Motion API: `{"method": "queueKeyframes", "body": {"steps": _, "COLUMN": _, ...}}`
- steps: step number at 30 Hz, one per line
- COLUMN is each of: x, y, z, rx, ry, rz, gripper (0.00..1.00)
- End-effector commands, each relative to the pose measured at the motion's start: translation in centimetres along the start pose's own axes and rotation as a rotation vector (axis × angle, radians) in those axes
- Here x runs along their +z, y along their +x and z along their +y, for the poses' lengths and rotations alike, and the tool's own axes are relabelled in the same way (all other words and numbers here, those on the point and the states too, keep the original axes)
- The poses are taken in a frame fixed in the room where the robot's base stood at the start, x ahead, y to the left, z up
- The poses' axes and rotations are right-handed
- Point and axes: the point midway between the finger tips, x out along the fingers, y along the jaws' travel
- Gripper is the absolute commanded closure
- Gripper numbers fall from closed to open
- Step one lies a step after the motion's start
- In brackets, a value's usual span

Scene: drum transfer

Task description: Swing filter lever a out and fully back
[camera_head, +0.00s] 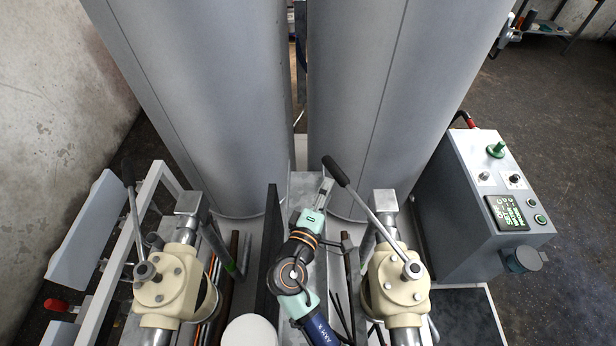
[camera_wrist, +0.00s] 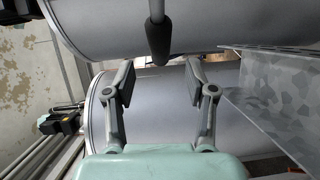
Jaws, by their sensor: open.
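Two filter levers with black grips stand on cream valve bodies. The left lever (camera_head: 134,210) rises from the left valve body (camera_head: 168,290). The right lever (camera_head: 366,210) leans up and left from the right valve body (camera_head: 397,285), its grip end close to my gripper (camera_head: 325,187). I cannot tell which is lever a. In the wrist view my gripper (camera_wrist: 160,84) is open and empty. A black lever grip (camera_wrist: 158,40) hangs from the top edge, lined up between the two fingers sideways. Its end appears just past the fingertips, with no contact visible.
Two large grey cylinders (camera_head: 200,90) (camera_head: 400,100) stand behind the levers. A dark upright plate (camera_head: 270,250) is left of my arm. A control box (camera_head: 495,200) with buttons stands at right. In the wrist view a metal sheet (camera_wrist: 275,95) lies close right of the fingers.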

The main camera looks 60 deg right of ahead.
Motion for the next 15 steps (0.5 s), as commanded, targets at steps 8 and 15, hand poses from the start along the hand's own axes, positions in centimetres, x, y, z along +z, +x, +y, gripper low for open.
{"method": "queueKeyframes", "body": {"steps": 8, "x": 0.0, "y": 4.4, "z": 0.2, "rx": -0.002, "ry": 0.004, "rz": -0.002, "gripper": 0.44}}
{"method": "queueKeyframes", "body": {"steps": 15, "x": 0.0, "y": 7.4, "z": 0.0, "rx": -0.003, "ry": 0.005, "rz": 0.0, "gripper": 0.44}}
